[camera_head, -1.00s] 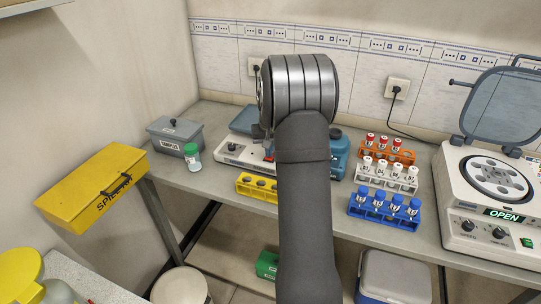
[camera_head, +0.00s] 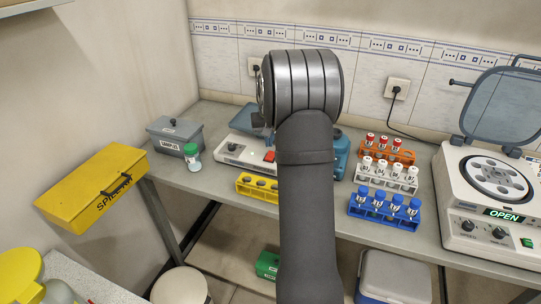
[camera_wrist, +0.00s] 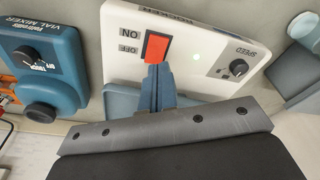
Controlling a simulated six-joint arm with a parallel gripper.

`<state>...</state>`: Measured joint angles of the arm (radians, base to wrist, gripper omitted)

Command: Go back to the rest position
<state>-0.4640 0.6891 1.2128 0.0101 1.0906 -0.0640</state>
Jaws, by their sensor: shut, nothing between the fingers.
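My gripper (camera_wrist: 155,82) is shut and empty in the wrist view. Its fingertips point at the red ON/OFF switch (camera_wrist: 156,47) of a white device (camera_wrist: 215,35) with a SPEED knob and overlap the switch's lower edge. I cannot tell from this view how far above the panel they are. In the head view my arm stands in front of the bench, and the red switch (camera_head: 269,156) shows just left of it. The fingers are mostly hidden there by my arm.
The blue vial mixer (camera_wrist: 40,65) stands beside the white device. Orange (camera_head: 388,152), white (camera_head: 387,180) and blue (camera_head: 385,212) tube racks stand right of my arm, with an open centrifuge (camera_head: 490,215) farther right. A yellow rack (camera_head: 257,188) is at the front edge.

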